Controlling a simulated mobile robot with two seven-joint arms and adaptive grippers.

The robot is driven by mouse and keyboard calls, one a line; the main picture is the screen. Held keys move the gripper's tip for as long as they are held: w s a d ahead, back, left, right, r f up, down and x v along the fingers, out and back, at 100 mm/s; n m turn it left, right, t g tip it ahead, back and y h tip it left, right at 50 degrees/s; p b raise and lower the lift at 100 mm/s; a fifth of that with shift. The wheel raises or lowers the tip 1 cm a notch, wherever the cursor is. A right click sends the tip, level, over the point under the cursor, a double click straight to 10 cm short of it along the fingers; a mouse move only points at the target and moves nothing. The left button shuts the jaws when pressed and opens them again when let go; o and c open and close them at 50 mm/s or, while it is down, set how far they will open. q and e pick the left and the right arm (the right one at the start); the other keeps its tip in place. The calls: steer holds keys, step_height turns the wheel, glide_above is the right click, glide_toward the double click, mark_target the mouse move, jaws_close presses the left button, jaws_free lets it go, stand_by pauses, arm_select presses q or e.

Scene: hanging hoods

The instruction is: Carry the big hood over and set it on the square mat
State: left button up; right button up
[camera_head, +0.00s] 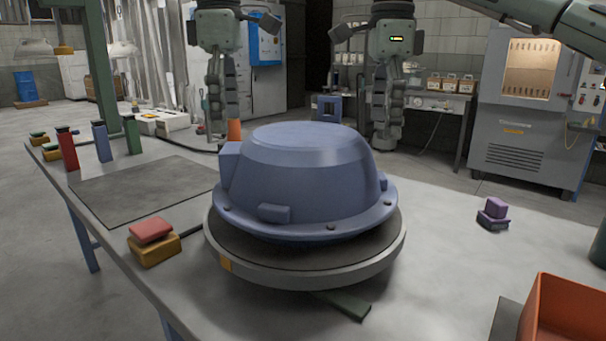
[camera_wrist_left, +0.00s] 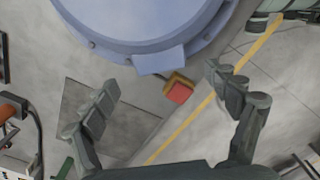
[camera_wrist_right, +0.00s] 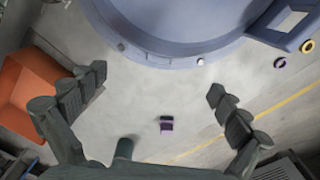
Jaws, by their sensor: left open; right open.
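The big hood (camera_head: 305,175) is a blue dome with a wide flange and blocky lugs. It sits upright on a round grey stand (camera_head: 300,272) with a dark top. The square mat (camera_head: 130,190) is a flat, bare dark grey sheet on the table's left part. My left gripper (camera_head: 218,132) points down, open and empty, beyond the hood's left side. My right gripper (camera_head: 386,140) points down, open and empty, beyond its right side. In the left wrist view the hood (camera_wrist_left: 150,22) fills the top, beyond the spread fingers. The right wrist view also shows the hood (camera_wrist_right: 180,25) apart from the fingers.
A red block on a yellow one (camera_head: 153,248) lies between mat and stand. Coloured posts (camera_head: 102,142) and a green upright (camera_head: 100,70) stand behind the mat. Small purple blocks (camera_head: 493,215) and an orange bin (camera_head: 565,312) are at right. Table around the purple blocks is clear.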

mark_target(229, 147)
arm_select(q)
step_height(229, 147, down, 8)
steer(key=shift+r, duration=0.25)
arm_select(e)
step_height(229, 147, down, 8)
steer(key=shift+r, duration=0.25)
